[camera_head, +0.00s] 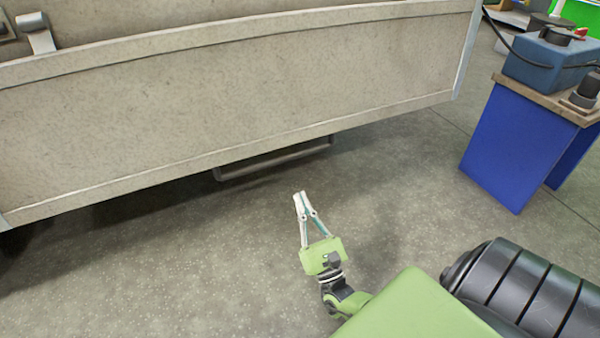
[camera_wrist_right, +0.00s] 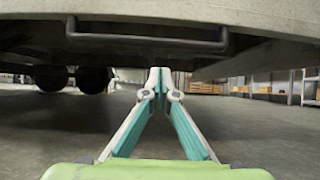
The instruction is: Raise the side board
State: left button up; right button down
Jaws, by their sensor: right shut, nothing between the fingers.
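The side board (camera_head: 250,90) is a long beige-grey panel that hangs down along the trailer's side in the head view. Its lower edge shows across the top of the right wrist view (camera_wrist_right: 190,10). My right gripper (camera_head: 300,195) is shut and empty, in front of the board and below its lower edge in the picture. In the right wrist view its fingertips (camera_wrist_right: 160,70) meet under the trailer, apart from the board. My left gripper is not in view.
A dark bar step (camera_head: 275,160) hangs under the trailer; it also shows in the right wrist view (camera_wrist_right: 148,42). Dark wheels (camera_wrist_right: 85,78) stand farther under the trailer. A blue-legged table (camera_head: 515,150) with a blue box (camera_head: 548,62) stands at the right. The floor between is clear.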

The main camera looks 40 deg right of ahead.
jog(key=b+x, duration=0.3)
jog(key=x, duration=0.7)
jog(key=shift+a+r, duration=0.1)
